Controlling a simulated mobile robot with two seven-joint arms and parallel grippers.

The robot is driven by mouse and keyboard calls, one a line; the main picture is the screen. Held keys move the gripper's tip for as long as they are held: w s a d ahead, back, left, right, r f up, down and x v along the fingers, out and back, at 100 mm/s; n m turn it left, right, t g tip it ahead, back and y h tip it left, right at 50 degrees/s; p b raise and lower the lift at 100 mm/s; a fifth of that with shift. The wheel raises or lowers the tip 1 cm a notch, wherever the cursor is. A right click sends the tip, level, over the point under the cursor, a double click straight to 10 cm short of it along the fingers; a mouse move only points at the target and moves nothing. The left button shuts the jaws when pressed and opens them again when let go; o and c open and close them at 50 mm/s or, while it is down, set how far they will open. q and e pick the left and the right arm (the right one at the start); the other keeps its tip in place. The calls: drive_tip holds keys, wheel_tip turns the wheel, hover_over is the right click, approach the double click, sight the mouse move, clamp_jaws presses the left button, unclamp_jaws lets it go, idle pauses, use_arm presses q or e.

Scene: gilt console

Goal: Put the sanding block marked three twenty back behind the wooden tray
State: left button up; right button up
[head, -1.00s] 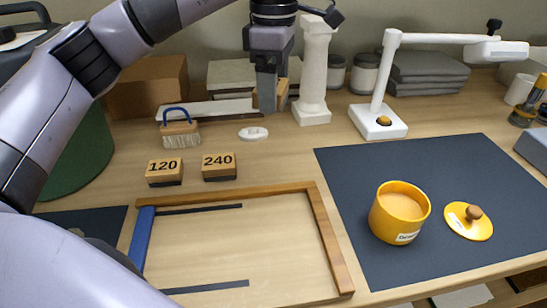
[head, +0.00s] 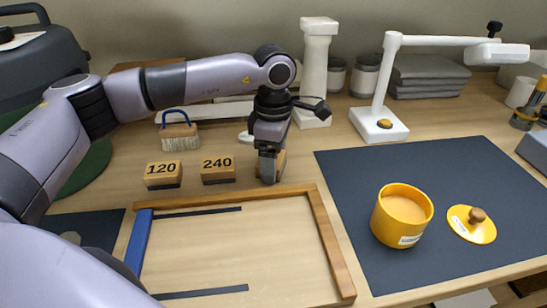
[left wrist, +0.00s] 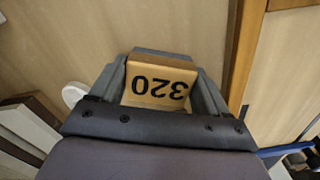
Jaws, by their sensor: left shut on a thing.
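The wooden tray (head: 331,240) lies at the front left of the bench, with a blue left side. The sanding blocks marked 120 (head: 163,175) and 240 (head: 218,170) stand side by side behind its back rim. My left gripper (head: 269,176) is right of the 240 block, just behind the tray's back right corner. It is shut on the 320 block (head: 281,164), mostly hidden by the fingers in the head view. In the left wrist view the 320 block (left wrist: 158,84) sits between both fingers, its number showing. I cannot tell whether it touches the bench. My right gripper is out of view.
A brush with a blue handle (head: 179,135) stands behind the blocks. A white column (head: 317,75) and a white lamp (head: 380,124) stand farther back. A yellow pot (head: 401,222) and its lid (head: 471,226) are on the dark mat (head: 360,175) at right.

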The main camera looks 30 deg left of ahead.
use_arm(q)
drive_tip(key=shift+f, duration=0.15)
drive_tip(key=o, duration=1.1)
wheel_tip(320, 180, up, 12)
drive_tip(key=shift+r+p, duration=0.25)
drive_tip(key=shift+p, duration=0.05)
